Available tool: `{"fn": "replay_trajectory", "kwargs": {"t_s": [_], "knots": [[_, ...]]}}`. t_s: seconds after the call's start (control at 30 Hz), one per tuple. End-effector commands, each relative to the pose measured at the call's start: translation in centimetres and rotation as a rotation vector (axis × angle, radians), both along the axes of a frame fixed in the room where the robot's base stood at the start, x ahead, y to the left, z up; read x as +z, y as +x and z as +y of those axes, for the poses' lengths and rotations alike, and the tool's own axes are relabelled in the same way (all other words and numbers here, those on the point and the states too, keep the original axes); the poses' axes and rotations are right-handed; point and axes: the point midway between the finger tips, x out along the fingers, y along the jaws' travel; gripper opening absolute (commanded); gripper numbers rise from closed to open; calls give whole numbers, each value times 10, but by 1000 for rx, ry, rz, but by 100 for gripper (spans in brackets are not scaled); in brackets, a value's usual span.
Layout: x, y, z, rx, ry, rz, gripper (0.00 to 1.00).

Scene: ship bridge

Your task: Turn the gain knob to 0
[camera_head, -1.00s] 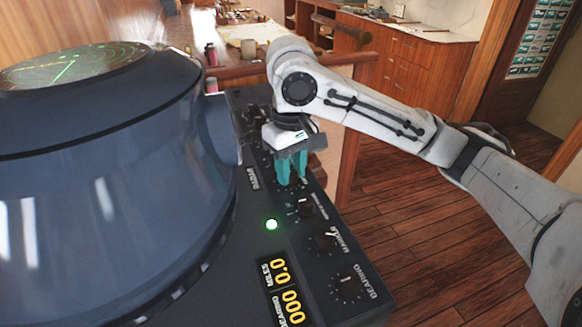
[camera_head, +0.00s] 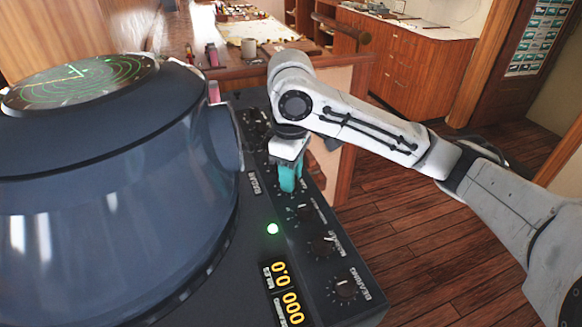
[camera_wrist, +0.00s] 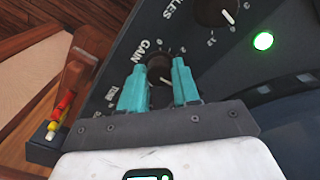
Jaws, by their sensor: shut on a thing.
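The gain knob (camera_wrist: 160,70) is a small dark knob under the label GAIN in the wrist view. My gripper (camera_wrist: 158,82) has its two teal fingers on either side of this knob, shut on it. In the head view my gripper (camera_head: 287,188) points down at the sloping radar panel (camera_head: 262,215), and its fingers hide the gain knob there. The knob's pointer and exact setting are largely hidden between the fingers.
The range knob (camera_wrist: 217,10), marked in miles, and a lit green lamp (camera_wrist: 263,41) are close by. The variable marker knob (camera_head: 323,245) and bearing knob (camera_head: 345,287) sit nearer on the panel. The big radar housing (camera_head: 110,180) rises at left.

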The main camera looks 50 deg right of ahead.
Motion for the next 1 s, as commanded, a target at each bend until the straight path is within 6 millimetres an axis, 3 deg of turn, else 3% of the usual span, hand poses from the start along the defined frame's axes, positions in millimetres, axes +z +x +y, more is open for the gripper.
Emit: {"fn": "replay_trajectory", "kwargs": {"t_s": [1.0], "knots": [[0, 0, 0, 964, 0, -2, 1]]}}
